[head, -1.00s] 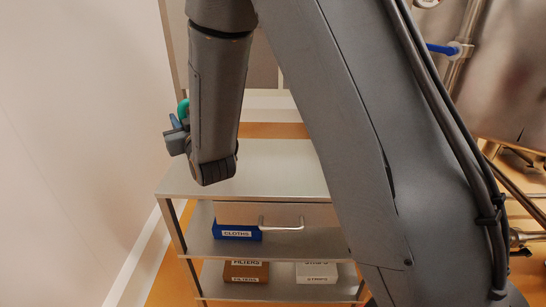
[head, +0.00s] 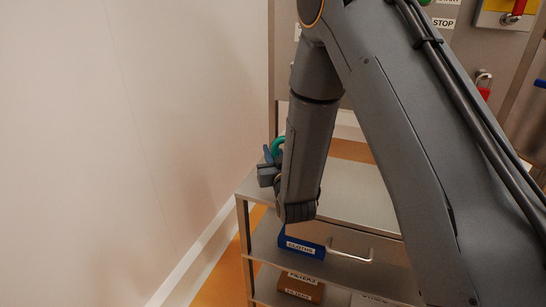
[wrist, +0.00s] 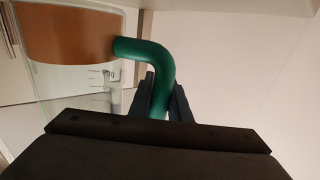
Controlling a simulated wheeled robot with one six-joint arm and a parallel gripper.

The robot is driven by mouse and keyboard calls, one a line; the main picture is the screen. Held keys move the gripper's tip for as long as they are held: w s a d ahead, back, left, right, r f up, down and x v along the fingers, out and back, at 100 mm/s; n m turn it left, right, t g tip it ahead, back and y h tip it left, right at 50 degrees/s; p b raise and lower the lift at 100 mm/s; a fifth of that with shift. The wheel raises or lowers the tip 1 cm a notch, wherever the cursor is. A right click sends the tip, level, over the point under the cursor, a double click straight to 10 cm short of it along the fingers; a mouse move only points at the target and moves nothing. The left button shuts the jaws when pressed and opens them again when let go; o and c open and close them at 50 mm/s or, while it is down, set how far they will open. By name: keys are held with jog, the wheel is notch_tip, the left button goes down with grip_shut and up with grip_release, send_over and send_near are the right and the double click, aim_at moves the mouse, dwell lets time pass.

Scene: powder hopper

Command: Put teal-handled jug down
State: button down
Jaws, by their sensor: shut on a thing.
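The teal handle of the jug (wrist: 160,62) shows in the wrist view, with my gripper (wrist: 160,98) shut on its lower part. The clear jug body (wrist: 62,85) lies to the left of the handle and holds brown contents in its upper part as pictured. In the head view only a bit of the teal handle (head: 277,146) shows beside my gripper (head: 267,168); my arm hides the rest of the jug. The gripper is over the far left part of the metal cart's top (head: 355,197). I cannot tell whether the jug touches the top.
The cart has lower shelves with a blue CLOTHS box (head: 301,244) and a brown FILTERS box (head: 300,287). A white wall (head: 120,140) is close on the left. The visible cart top is bare.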

jog(key=shift+f, duration=1.05)
jog(key=c, duration=1.7)
grip_release()
jog(key=shift+f, duration=0.15)
jog(key=shift+o, duration=0.2)
jog(key=shift+s+r, duration=0.1)
jog(key=shift+r, duration=0.1)
jog(key=b+v, duration=0.2)
jog(key=v, duration=1)
jog(key=shift+f+b, duration=0.15)
jog(key=shift+b, duration=0.2)
